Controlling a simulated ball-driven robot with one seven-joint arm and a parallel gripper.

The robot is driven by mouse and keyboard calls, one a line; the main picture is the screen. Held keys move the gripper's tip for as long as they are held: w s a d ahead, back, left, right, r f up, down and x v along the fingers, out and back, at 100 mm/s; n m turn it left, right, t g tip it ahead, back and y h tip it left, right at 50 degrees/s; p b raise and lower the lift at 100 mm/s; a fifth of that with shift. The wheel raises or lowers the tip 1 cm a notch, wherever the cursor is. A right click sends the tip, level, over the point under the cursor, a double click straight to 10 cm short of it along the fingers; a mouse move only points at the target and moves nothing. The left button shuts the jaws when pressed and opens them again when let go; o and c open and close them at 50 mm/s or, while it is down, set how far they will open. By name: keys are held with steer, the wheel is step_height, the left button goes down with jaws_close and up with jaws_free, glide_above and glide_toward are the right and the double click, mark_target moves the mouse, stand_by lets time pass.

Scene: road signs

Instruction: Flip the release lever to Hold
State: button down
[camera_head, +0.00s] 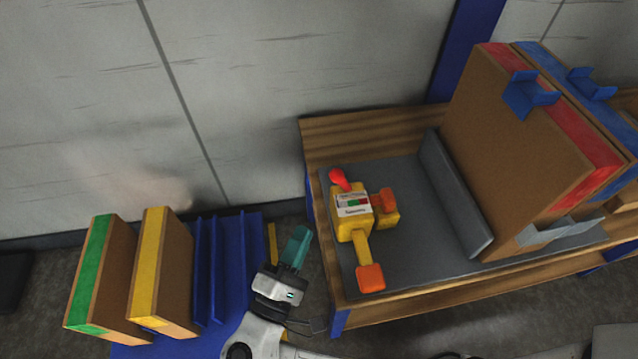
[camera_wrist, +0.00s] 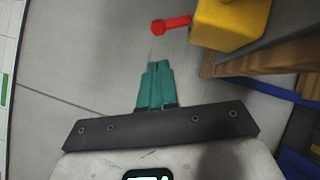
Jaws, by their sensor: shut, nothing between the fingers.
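The yellow release unit (camera_head: 351,213) sits on the grey mat at the left of the wooden bench. It bears a label plate with red and green fields, too small to read fully. Its red lever (camera_head: 338,178) points up and away at the back left; the lever also shows in the wrist view (camera_wrist: 172,25), beside the yellow body (camera_wrist: 230,22). An orange knob (camera_head: 371,277) ends an arm toward the front, and another orange part is at the right. My gripper (camera_head: 299,240) is shut and empty, left of the bench and apart from the lever; its teal fingers (camera_wrist: 156,80) are together.
The wooden bench (camera_head: 400,302) has a raised back edge and a grey upright plate (camera_head: 458,195). Large brown panels with red (camera_head: 560,120) and blue edges stand at the right. Green-edged (camera_head: 95,270) and yellow-edged (camera_head: 150,260) panels stand in a blue rack at the left.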

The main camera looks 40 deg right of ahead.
mark_target(335, 177)
steer(key=shift+d, duration=0.1)
steer(key=x, duration=1)
steer(key=shift+s+r+m+g+p, duration=0.15)
steer(key=shift+r+m+g+p, duration=0.15)
steer(key=shift+m+p, duration=0.2)
stand_by(0.3)
steer(key=shift+s+d+r+m+g+y+p, duration=0.2)
steer(key=shift+d+r+m+g+y+p, duration=0.25)
steer(key=shift+m, duration=0.3)
steer(key=shift+s+d+r+m+g+y+p, duration=0.25)
steer(key=shift+r+m+y+p, duration=0.25)
steer(key=shift+m, duration=0.25)
steer(key=m+y, duration=0.1)
steer(key=s+d+r+m+y+p, duration=0.1)
steer(key=shift+d+m+p, duration=0.3)
steer(key=shift+m, duration=0.1)
steer(key=shift+s+d+f, duration=0.1)
steer(key=shift+d, duration=0.05)
